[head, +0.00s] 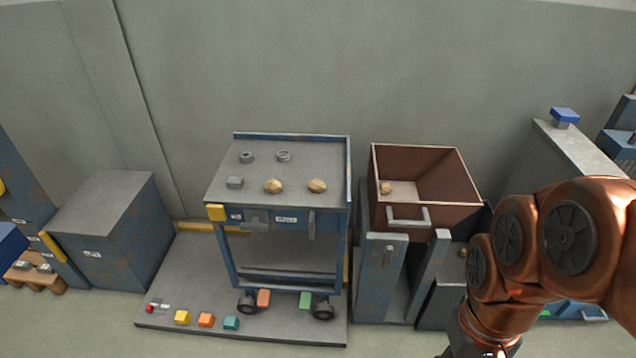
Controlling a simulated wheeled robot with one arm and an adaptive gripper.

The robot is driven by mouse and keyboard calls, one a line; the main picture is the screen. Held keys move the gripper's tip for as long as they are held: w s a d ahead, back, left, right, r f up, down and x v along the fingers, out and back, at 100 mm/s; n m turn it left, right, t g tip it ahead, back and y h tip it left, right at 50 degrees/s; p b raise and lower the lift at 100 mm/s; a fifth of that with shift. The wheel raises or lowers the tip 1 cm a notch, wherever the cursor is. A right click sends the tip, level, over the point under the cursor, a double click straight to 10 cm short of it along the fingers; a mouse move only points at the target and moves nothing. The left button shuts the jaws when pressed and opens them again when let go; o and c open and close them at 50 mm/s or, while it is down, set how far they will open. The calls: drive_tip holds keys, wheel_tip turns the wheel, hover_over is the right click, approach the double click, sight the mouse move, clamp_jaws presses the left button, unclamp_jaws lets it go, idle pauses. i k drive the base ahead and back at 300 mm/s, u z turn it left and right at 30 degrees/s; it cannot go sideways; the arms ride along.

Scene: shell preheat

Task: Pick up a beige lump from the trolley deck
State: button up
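Two beige lumps lie on the grey deck of the blue trolley (225,175) in the head view. The left lump (273,186) and the right lump (317,186) sit apart near the deck's front edge. A third beige lump (387,188) lies inside the open brown bin (450,185) to the right of the trolley. My copper-coloured arm comes in from the right and bends down. My gripper is below the bottom edge of the picture, so its fingers do not show.
Coloured blocks (206,320) lie on the low platform (290,332) below. A blue cabinet (125,240) stands at left. The bin has a front handle (408,216).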

sight(317, 186)
drive_tip(key=u, duration=0.2)
drive_tip(key=k, duration=0.45)
drive_tip(key=u, duration=1.6)
drive_tip(key=i, duration=1.7)
drive_tip(key=z, duration=1.1)
drive_tip(key=i, duration=0.45)
drive_tip(key=z, duration=0.55)
